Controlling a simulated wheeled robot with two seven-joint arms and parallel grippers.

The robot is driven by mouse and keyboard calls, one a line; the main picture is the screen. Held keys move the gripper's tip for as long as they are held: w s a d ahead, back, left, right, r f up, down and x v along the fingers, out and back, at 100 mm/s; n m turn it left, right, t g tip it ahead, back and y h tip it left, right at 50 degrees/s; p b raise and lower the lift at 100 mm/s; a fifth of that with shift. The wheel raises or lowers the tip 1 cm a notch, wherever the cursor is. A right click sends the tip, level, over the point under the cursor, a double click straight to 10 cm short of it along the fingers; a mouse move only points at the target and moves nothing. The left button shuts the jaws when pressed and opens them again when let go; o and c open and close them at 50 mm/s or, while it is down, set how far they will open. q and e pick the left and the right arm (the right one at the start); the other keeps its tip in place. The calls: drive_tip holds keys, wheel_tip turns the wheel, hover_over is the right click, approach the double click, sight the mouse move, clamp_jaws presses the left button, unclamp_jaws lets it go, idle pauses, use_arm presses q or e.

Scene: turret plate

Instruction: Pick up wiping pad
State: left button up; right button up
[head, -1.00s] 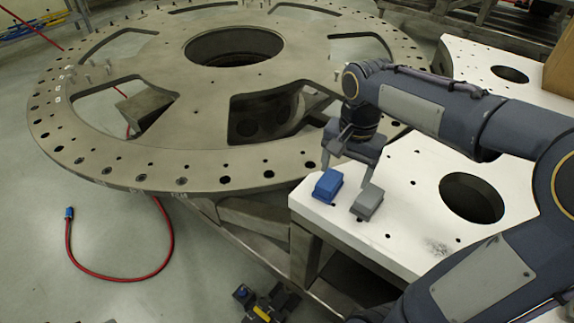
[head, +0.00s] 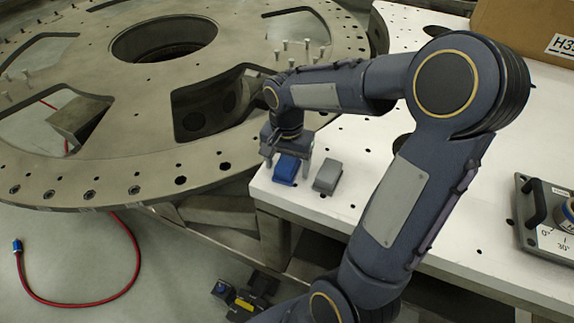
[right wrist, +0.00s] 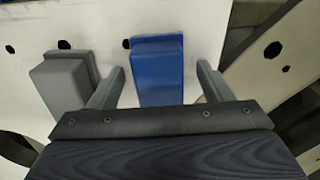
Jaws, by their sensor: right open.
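Two small blocks with stepped tops lie on the white plate near its left corner: a blue one (head: 286,168) and a grey one (head: 327,175) to its right. I cannot tell for certain which is the wiping pad. My right gripper (head: 287,160) is open, pointing down at the blue block. In the right wrist view the blue block (right wrist: 157,72) lies between the two fingers (right wrist: 160,75), with a gap on each side. The left finger there is between the blue block and the grey block (right wrist: 62,85). Contact is not visible. My left gripper is out of view.
The large round metal turret plate (head: 110,165) with holes and pins stands left of the white plate (head: 420,225). A cardboard box (head: 520,30) and a dial device (head: 545,225) are at the right. A red hose (head: 75,303) lies on the floor.

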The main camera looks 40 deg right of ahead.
sight(287, 161)
drive_tip(key=c, duration=1.1)
drive_tip(key=shift+r, duration=0.1)
drive_tip(key=shift+r, duration=0.5)
wheel_tip(287, 161, up, 2)
drive_tip(key=shift+s+r, duration=0.1)
drive_tip(key=shift+r, duration=0.15)
drive_tip(key=s+a+r+b, duration=0.1)
drive_tip(key=s+a+r, duration=0.2)
drive_tip(key=s+r, duration=0.6)
drive_tip(key=shift+s+r, duration=0.2)
drive_tip(key=shift+s, duration=2.1)
